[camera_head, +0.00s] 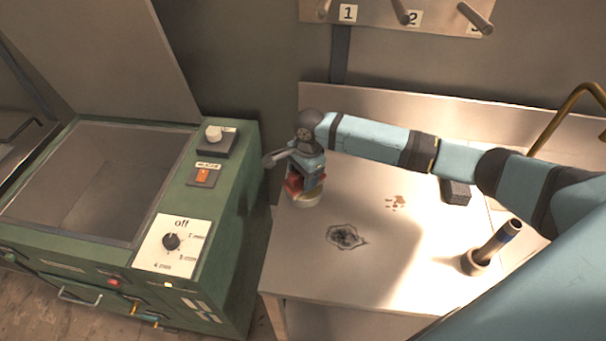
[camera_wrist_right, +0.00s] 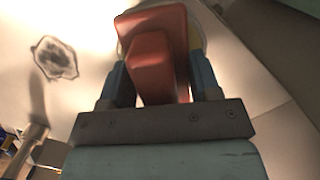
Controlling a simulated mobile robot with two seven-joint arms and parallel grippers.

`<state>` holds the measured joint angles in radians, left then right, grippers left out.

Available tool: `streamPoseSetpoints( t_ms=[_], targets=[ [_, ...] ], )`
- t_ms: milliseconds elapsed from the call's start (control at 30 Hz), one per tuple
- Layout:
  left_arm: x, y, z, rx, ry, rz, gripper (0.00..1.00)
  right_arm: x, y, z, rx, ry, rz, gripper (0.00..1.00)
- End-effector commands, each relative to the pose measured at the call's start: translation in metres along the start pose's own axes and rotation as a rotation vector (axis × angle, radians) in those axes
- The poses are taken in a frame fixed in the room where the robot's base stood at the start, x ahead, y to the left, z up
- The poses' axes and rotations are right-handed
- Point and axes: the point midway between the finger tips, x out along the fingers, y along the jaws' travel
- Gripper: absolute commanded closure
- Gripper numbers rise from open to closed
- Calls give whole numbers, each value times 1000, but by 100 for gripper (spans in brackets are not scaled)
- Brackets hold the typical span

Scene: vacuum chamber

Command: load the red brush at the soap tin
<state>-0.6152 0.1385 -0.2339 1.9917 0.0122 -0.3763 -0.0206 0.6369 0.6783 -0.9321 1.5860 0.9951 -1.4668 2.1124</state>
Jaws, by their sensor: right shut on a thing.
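My right gripper (camera_head: 304,178) points down at the table's left end. It is shut on the red brush (camera_head: 292,184), whose red body fills the space between the fingers in the right wrist view (camera_wrist_right: 153,60). A round, pale tin (camera_head: 306,201), which looks like the soap tin, sits directly below the brush. Part of its rim shows behind the brush in the right wrist view (camera_wrist_right: 201,40). The brush's lower end is at the tin, but I cannot tell whether it touches the soap. My left gripper is not in view.
A green machine (camera_head: 232,215) with a dial stands close to the left of the table (camera_head: 300,250). A dark stain (camera_head: 347,236) and brown spots (camera_head: 396,202) mark the tabletop.

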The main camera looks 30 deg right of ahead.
Motion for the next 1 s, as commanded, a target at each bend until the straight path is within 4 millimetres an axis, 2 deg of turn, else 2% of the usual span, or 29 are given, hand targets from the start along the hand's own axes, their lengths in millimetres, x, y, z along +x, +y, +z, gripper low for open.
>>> streamPoseSetpoints(
  t_ms=[1000],
  targets=[
    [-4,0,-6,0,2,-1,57,1,0,0,0,0,1,62]
  ],
)
